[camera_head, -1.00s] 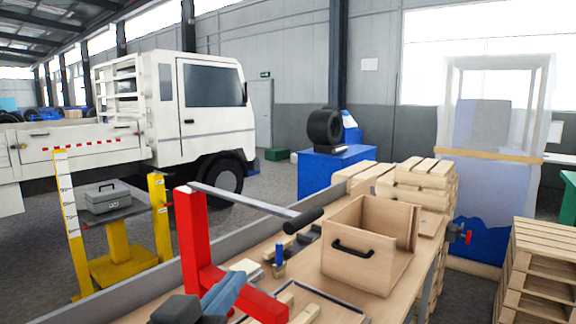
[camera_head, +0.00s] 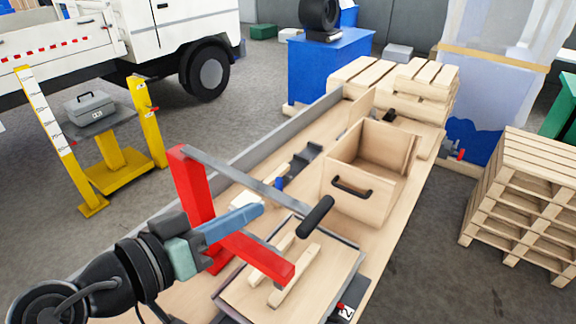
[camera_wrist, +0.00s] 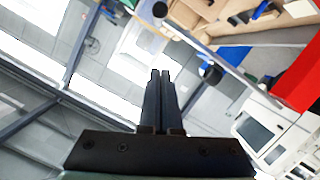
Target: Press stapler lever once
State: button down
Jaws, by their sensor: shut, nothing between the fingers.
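The stapler is a red frame (camera_head: 192,195) with an upright post and a red base arm, standing on the workbench. Its grey lever (camera_head: 240,175) runs from the post top down to the right and ends in a black grip (camera_head: 316,216), which is above the base. My gripper (camera_head: 258,210) is shut and empty, left of the grip and below the lever in the head view; it overlaps the red frame, and I cannot tell whether they touch. In the wrist view the shut fingers (camera_wrist: 160,75) point up the picture, with part of the red frame (camera_wrist: 303,75) at right.
Wooden strips (camera_head: 295,275) lie on a framed board at the stapler's base. An open wooden box (camera_head: 350,200) with a black handle stands right of the grip. Stacked pallets (camera_head: 525,200) are at right; a yellow stand (camera_head: 118,170) is at left.

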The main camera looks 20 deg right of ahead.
jog(key=w+d+f+p, duration=0.3)
jog(key=d+f+p, duration=0.2)
jog(key=d, duration=0.4)
jog(key=shift+d+p, duration=0.25)
jog(key=shift+p, duration=0.4)
jog(key=shift+f, duration=0.15)
